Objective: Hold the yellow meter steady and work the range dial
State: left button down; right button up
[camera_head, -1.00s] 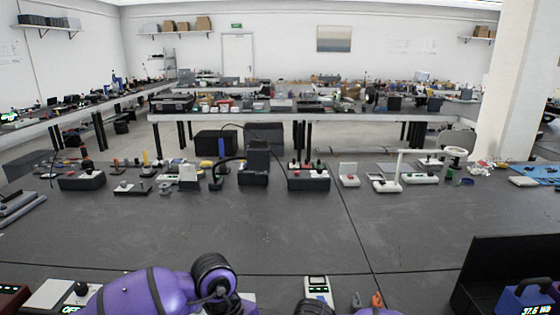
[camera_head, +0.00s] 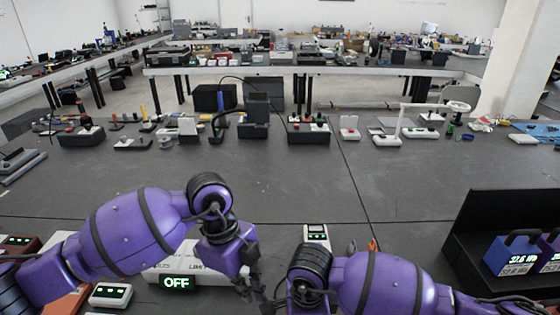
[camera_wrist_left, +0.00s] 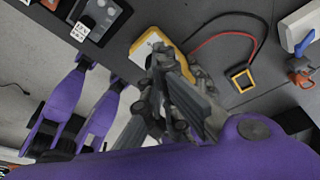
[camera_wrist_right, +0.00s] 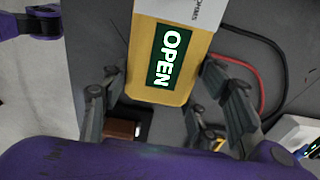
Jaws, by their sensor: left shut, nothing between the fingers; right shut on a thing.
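The yellow meter (camera_wrist_right: 192,88) shows in the right wrist view with a green display reading OPEN. My right gripper (camera_wrist_right: 168,100) is shut on it, with one finger along each side. The meter's yellow edge and pale face (camera_wrist_left: 146,44) also show in the left wrist view, partly behind my left gripper (camera_wrist_left: 175,75). My left gripper is shut and empty, close to the meter; I cannot tell whether it touches. It also shows in the head view (camera_head: 252,287), at the bottom middle. The range dial cannot be made out; the gripper covers part of the face.
Red and black leads (camera_wrist_left: 215,40) lie beside the meter, near a yellow-edged square (camera_wrist_left: 240,79).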

pick_arm(q)
jog(key=f+m, duration=0.2)
jog(key=f+m+t+y, duration=0.1)
jog(key=m, duration=0.1)
jog(key=s+f+m+y, duration=0.1)
jog(key=f+m, duration=0.1)
jog(key=shift+d+f, duration=0.35)
jog(key=shift+d, duration=0.05)
jog(key=shift+f, duration=0.3)
jog(key=shift+s+a+f+y, duration=0.1)
jog(key=shift+a+y, duration=0.05)
jog(key=shift+y, duration=0.15)
jog(key=shift+s+d+f, duration=0.1)
jog(key=shift+s+d, duration=0.1)
dwell(0.4)
jog(key=shift+w+d, duration=0.15)
jog(key=shift+d, duration=0.3)
jog(key=shift+w, duration=0.15)
dwell(0.4)
